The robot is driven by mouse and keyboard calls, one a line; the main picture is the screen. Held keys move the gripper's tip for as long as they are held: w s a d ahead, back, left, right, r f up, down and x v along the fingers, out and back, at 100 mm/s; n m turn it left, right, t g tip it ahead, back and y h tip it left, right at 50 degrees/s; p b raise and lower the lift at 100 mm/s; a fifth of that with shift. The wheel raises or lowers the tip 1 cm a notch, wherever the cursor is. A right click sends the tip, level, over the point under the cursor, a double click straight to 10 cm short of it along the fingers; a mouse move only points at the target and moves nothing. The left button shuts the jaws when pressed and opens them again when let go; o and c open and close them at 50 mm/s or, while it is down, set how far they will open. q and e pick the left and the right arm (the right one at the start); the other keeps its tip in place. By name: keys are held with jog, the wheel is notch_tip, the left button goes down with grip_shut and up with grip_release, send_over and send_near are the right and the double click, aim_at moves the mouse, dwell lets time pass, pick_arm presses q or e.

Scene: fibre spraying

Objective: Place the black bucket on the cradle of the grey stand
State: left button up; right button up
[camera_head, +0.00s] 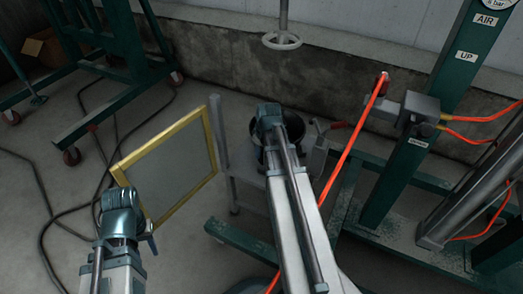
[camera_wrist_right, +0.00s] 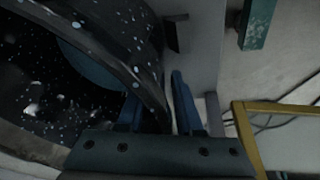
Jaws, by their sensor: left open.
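The black bucket (camera_head: 294,124) is in the middle of the head view, upright or nearly so, at the grey stand (camera_head: 218,135). My right arm covers much of it and of the cradle, so I cannot tell whether it rests there or hangs just above. My right gripper (camera_head: 268,114) is at its near left rim. In the right wrist view the blue fingers (camera_wrist_right: 158,105) lie on either side of the bucket wall (camera_wrist_right: 150,62), closed on it. White specks dot the dark bucket. My left gripper (camera_head: 121,200) is open and empty at lower left.
A yellow-framed panel (camera_head: 170,160) leans left of the stand. A green column (camera_head: 405,160) with orange hoses stands right, a green wheeled frame (camera_head: 115,100) at upper left. Dark cables (camera_head: 45,200) lie on the floor. A handwheel (camera_head: 282,41) hangs by the back wall.

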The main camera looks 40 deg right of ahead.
jog(key=d+p+v, duration=0.1)
jog(key=p+v, duration=0.9)
jog(key=v, duration=0.1)
jog(key=shift+a, duration=0.5)
jog(key=shift+s, duration=0.1)
jog(key=s+a+g, duration=0.1)
jog(key=s+a, duration=0.2)
jog(key=a, duration=0.8)
jog(key=s+a+n+g, duration=0.1)
jog(key=s+a, duration=0.2)
jog(key=a, duration=0.9)
jog(key=s+a+g, duration=0.1)
jog(key=s+a, duration=0.2)
jog(key=a, duration=0.8)
jog(key=shift+a+f+n, duration=0.25)
jog(key=shift+f+n, duration=0.05)
jog(key=shift+n, duration=0.1)
jog(key=shift+s, duration=0.1)
notch_tip(320, 180, up, 35)
jog(key=p, duration=3.5)
